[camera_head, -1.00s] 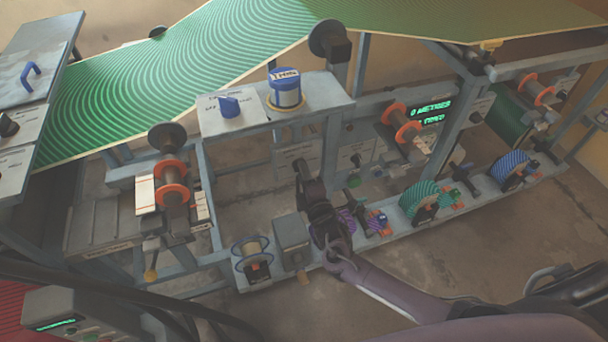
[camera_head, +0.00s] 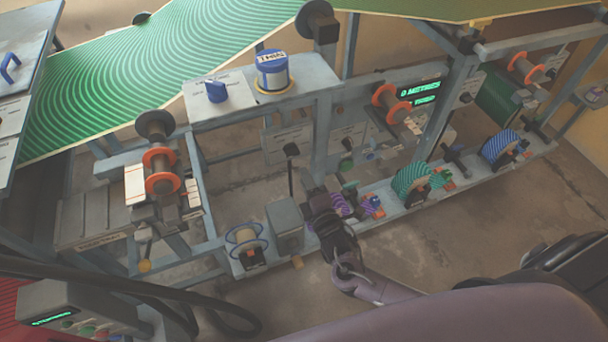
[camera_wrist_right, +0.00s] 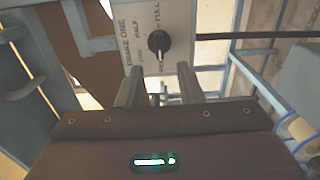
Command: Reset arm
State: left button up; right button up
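My right arm enters the head view from the bottom right. Its dark gripper (camera_head: 318,196) is in front of the machine's lower rail, between a grey box (camera_head: 285,226) and purple striped spools (camera_head: 341,205). In the right wrist view, the two fingers (camera_wrist_right: 160,88) are apart with nothing between them. Beyond them is a pale panel (camera_wrist_right: 178,18) with a black knob (camera_wrist_right: 159,41) and markings including "HALF" and "FULL". My left gripper does not show.
A black-topped lever (camera_head: 291,151) stands just left of the right gripper. A teal striped wheel (camera_head: 413,183) and a blue striped wheel (camera_head: 500,149) are on the rail to the right.

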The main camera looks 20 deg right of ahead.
jog(key=shift+f, duration=0.1)
jog(key=s+d+f+m+g+h, duration=0.1)
jog(key=s+d+f+m+g, duration=0.2)
jog(key=f, duration=0.5)
jog(key=s+d+f+m+g, duration=0.1)
jog(key=s+f+m+g, duration=0.1)
jog(key=s+f, duration=0.5)
jog(key=s+d+f+m+g+h, duration=0.1)
jog(key=s+d+f+m+g, duration=0.2)
jog(key=f, duration=0.7)
jog(key=s+a+f+m+g, duration=0.1)
jog(key=s+f+m+g, duration=0.3)
jog(key=s, duration=1)
jog(key=s+f+m+g+y, duration=0.1)
jog(key=s+f+m+g, duration=0.3)
jog(key=s+f, duration=0.7)
jog(key=s+g, duration=0.1)
jog(key=s, duration=0.2)
jog(key=shift+s+a, duration=0.2)
jog(key=shift+a, duration=0.2)
